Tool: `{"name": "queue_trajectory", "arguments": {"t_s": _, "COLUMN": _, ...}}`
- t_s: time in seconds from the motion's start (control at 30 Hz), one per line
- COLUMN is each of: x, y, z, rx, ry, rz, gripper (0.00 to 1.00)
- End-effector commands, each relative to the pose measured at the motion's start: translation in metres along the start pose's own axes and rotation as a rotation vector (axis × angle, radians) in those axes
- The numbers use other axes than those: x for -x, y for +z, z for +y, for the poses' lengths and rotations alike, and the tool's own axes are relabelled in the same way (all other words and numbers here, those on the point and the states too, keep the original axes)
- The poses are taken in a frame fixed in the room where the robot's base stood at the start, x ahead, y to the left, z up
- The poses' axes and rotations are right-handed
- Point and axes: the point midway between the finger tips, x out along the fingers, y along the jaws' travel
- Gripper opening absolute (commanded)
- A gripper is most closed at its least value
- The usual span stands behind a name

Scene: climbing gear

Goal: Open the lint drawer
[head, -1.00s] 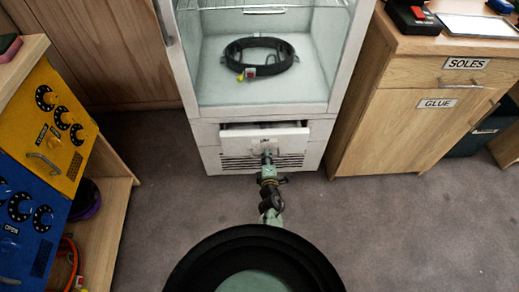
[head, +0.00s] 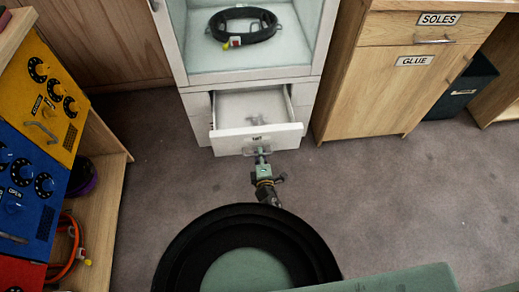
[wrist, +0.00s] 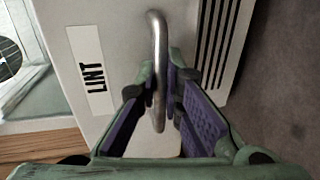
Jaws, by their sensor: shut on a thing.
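The white lint drawer (head: 231,142) sits low in the front of the white cabinet and stands pulled out, its inside visible from above in the head view. The wrist view shows its front with a label reading LINT (wrist: 90,72) and a bent metal bar handle (wrist: 157,35). My gripper (head: 262,156) is in front of the drawer face, shut on the handle. In the wrist view my gripper (wrist: 160,78) has its purple-padded fingers on both sides of the bar. The handle is mostly hidden in the head view.
Above the drawer, the cabinet's open compartment holds a black ring (head: 243,36). A wooden cabinet labelled SOLES and GLUE (head: 375,95) stands close on the right. A wooden shelf unit with yellow and blue panels (head: 60,95) is at left. The carpet (head: 360,200) between is clear.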

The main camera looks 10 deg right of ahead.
Motion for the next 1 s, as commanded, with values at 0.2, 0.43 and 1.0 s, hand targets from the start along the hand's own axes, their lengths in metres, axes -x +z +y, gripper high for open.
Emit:
{"name": "queue_trajectory", "arguments": {"t_s": 0.2, "x": 0.004, "y": -0.001, "z": -0.001, "rx": 0.001, "ry": -0.001, "rz": 0.001, "gripper": 0.0}}
{"name": "queue_trajectory", "arguments": {"t_s": 0.43, "x": 0.003, "y": 0.0, "z": -0.001, "rx": 0.001, "ry": -0.001, "rz": 0.0, "gripper": 0.09}}
{"name": "queue_trajectory", "arguments": {"t_s": 1.0, "x": -0.007, "y": 0.0, "z": 0.004, "rx": -0.001, "ry": 0.002, "rz": 0.0, "gripper": 0.17}}
